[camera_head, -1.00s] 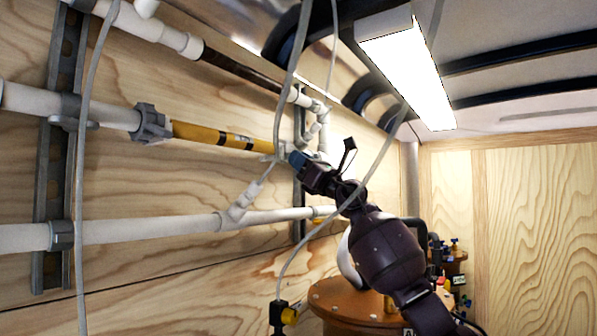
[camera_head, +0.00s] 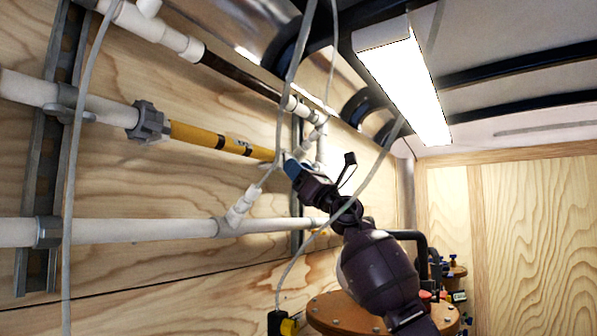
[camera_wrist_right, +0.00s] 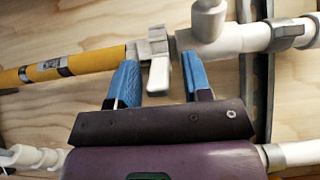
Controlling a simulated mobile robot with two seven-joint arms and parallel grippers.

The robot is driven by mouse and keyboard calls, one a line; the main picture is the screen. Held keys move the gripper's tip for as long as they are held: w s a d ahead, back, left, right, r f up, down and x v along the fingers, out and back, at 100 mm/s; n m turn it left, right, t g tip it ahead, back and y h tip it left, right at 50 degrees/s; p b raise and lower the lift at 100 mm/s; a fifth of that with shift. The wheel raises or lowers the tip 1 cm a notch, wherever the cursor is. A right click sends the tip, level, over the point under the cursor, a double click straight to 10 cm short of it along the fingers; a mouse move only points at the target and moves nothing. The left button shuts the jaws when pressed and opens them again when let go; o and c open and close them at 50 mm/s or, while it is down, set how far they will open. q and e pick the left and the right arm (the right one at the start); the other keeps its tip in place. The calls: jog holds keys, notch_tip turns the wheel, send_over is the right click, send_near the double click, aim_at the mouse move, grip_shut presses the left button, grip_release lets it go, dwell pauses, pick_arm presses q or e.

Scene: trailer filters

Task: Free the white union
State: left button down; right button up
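The white union (camera_wrist_right: 153,58) is at the right end of the yellow filter tube (camera_wrist_right: 85,64), beside a white tee (camera_wrist_right: 212,40), in the right wrist view. My right gripper (camera_wrist_right: 158,40) is open, with one blue finger on each side of the union. The left fingertip is close to the union; I cannot tell whether it touches. In the head view my right gripper (camera_head: 286,160) is at the right end of the yellow tube (camera_head: 215,138) and largely hides the union there. My left gripper is not in view.
A grey union (camera_head: 148,122) joins the yellow tube's left end to a white pipe. A dark pipe (camera_head: 235,72) runs above, a white pipe (camera_head: 150,230) below. Grey cables (camera_head: 78,150) hang in front. A round brown lid (camera_head: 345,312) stands below my right arm.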

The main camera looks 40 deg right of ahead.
jog(key=shift+f+y, duration=0.1)
jog(key=shift+y, duration=0.2)
jog(key=v, duration=1)
jog(key=shift+s+f, duration=0.15)
jog(key=shift+s, duration=0.1)
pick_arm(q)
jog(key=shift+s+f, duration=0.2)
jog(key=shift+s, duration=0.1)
